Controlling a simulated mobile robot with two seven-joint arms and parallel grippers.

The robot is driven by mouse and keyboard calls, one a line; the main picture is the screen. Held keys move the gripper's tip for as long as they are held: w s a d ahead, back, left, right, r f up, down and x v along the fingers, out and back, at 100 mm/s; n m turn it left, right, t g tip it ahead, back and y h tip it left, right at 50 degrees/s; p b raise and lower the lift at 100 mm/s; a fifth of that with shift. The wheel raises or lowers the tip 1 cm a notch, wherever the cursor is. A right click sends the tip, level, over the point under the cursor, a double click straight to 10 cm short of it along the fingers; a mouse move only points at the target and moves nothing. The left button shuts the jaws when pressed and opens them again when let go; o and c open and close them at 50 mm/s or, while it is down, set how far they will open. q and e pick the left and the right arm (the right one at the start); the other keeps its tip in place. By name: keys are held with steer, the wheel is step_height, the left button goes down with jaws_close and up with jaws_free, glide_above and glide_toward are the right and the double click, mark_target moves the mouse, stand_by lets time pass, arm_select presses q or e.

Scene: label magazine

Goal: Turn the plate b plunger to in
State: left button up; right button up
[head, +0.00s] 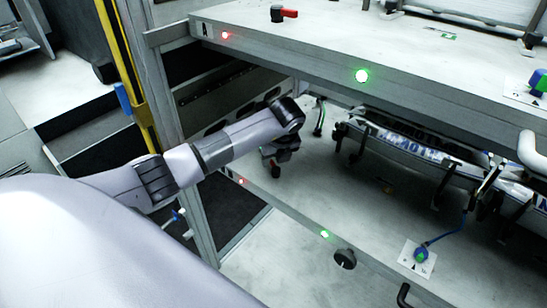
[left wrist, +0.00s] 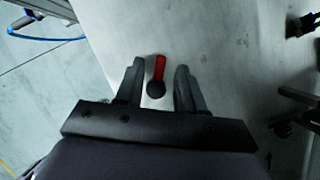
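The plate b plunger shows in the left wrist view as a red handle (left wrist: 159,67) on a round black hub (left wrist: 156,90), standing on a pale plate. My left gripper (left wrist: 160,72) is open, with one finger on each side of the handle. A gap shows on both sides, so neither finger appears to touch it. In the head view my left gripper (head: 271,164) reaches under the upper plate and points down at the left end of the lower plate (head: 300,190). The plunger there is mostly hidden by the gripper. My right gripper is not in view.
The upper plate (head: 330,35), marked A, overhangs my left arm and has its own red-handled plunger (head: 284,14). A rail assembly (head: 420,150) stands right.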

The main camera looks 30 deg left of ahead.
arm_select(q)
steer(key=shift+a+f, duration=0.15)
steer(key=shift+f, duration=0.3)
jaws_close()
